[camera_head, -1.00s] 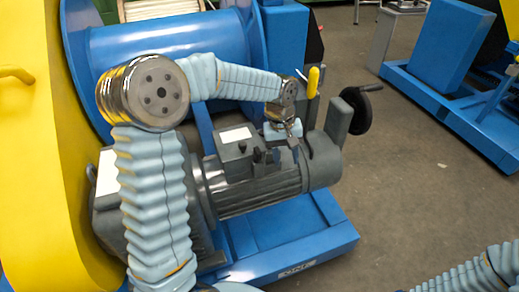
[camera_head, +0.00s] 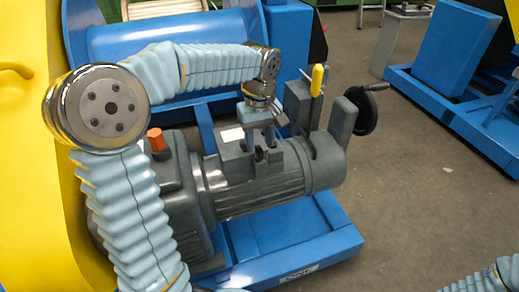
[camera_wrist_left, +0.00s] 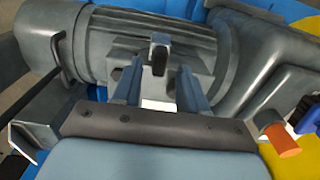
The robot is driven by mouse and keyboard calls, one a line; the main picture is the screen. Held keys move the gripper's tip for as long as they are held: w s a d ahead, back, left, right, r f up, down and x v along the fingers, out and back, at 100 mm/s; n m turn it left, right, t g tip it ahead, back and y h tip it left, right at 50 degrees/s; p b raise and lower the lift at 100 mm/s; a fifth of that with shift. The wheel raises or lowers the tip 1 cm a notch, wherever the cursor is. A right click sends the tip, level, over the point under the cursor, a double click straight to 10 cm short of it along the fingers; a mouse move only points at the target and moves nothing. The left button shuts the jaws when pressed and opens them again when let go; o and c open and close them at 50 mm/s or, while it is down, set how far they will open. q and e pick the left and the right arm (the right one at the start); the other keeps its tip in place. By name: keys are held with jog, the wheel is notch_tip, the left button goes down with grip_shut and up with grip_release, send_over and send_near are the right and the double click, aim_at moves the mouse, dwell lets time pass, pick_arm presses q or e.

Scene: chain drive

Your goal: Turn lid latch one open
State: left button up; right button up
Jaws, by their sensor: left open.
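The motor (camera_head: 260,190) lies on a blue base, with a grey terminal box (camera_head: 236,150) and its lid on top. A small dark latch (camera_head: 260,155) stands at the front of the box. It also shows in the left wrist view as a dark upright tab (camera_wrist_left: 160,48). My left gripper (camera_head: 263,138) is over the box from above. In the left wrist view its two blue fingers (camera_wrist_left: 159,80) are apart, and the latch shows between and beyond their tips. I cannot tell whether they touch it. My right gripper is out of view.
A yellow lever (camera_head: 317,80) and a black handwheel (camera_head: 365,108) stand right of the box. An orange cap (camera_head: 156,139) is on the gearbox at left; it also shows in the wrist view (camera_wrist_left: 281,140). A blue drum (camera_head: 170,45) is behind.

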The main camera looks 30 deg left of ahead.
aim_at(258, 151)
pick_arm(q)
jog(key=shift+f, duration=1.4)
grip_shut()
